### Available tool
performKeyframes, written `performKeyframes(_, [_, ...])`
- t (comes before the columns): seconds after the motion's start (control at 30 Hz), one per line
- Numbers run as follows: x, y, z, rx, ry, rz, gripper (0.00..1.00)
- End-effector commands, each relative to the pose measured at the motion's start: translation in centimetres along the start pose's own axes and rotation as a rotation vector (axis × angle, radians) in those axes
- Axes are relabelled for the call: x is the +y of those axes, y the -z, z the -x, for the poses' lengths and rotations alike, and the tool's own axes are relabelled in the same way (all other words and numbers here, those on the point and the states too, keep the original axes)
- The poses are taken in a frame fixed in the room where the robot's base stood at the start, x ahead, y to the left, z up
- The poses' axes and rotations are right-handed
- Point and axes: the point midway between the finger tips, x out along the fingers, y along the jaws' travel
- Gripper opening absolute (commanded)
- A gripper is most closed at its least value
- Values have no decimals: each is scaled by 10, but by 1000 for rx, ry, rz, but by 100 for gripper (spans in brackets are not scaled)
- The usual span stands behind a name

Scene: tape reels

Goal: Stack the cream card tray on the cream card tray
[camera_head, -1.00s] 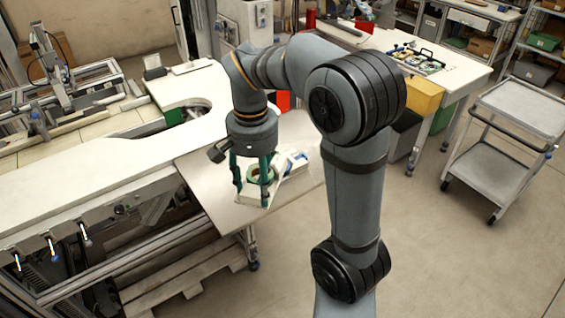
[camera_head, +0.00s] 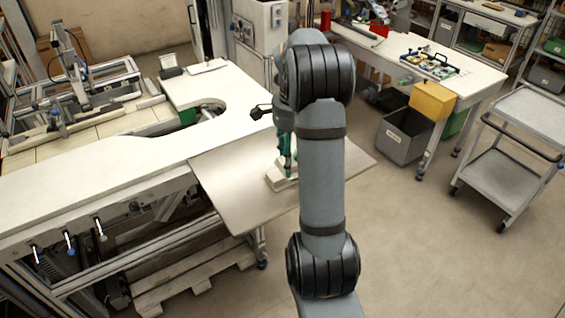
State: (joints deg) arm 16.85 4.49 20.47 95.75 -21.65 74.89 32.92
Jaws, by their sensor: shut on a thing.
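A cream card tray (camera_head: 278,179) shows at my gripper's fingertips, over the right part of the pale table leaf. My gripper (camera_head: 287,162) points down with green fingers and is shut on the tray. My arm hides the tray's right side and whatever lies behind it. I cannot make out a second cream tray as separate, nor tell whether the held tray touches anything below.
The pale table leaf (camera_head: 230,200) is bare to the left of the tray. A long white bench (camera_head: 90,185) joins it at the left. A grey bin (camera_head: 404,137), a yellow box (camera_head: 433,101) and a grey cart (camera_head: 500,175) stand to the right.

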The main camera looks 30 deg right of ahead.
Motion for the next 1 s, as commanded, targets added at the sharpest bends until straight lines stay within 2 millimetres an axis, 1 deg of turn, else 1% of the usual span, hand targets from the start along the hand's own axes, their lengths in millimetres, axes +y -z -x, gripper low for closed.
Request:
performKeyframes(0.03, [-12,2,-4,-4,-5,4,18])
performKeyframes(0.1, [-29,6,-14,-4,-4,2,18])
performKeyframes(0.2, [-48,10,-26,-2,-3,2,18])
performKeyframes(0.33, [-63,14,-36,-1,-1,1,18])
performKeyframes(0.47, [-69,15,-42,0,0,1,18])
performKeyframes(0.7, [-68,14,-74,-3,-3,1,18])
performKeyframes(0.77, [-68,15,-79,-1,-1,1,18])
performKeyframes(1.0, [-69,15,-82,0,1,1,18])
